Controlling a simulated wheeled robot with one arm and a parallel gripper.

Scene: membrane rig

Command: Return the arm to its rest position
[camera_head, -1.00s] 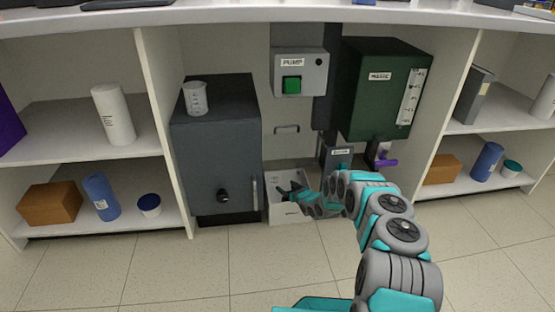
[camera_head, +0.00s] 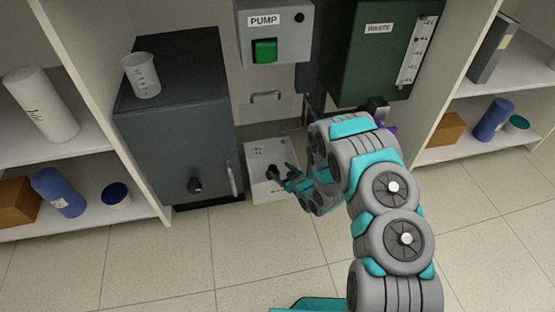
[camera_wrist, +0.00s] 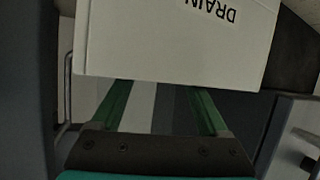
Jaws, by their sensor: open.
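My arm reaches forward from the lower right in the head view. My gripper (camera_head: 280,173) is at its far end, low down, in front of or over the white box (camera_head: 262,156) between the grey cabinet and the waste unit. In the wrist view my gripper (camera_wrist: 160,88) has its two green fingers apart, with nothing seen between them. A pale panel marked DRAIN (camera_wrist: 175,45) fills the top of that view, just beyond the fingertips. I cannot tell whether the fingers touch it.
A dark grey cabinet (camera_head: 170,130) with a beaker (camera_head: 141,76) on top stands left. The pump box (camera_head: 275,32) and green waste tank (camera_head: 382,50) hang above and behind my arm. Shelves with bottles flank both sides. The floor (camera_head: 240,260) in front is clear.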

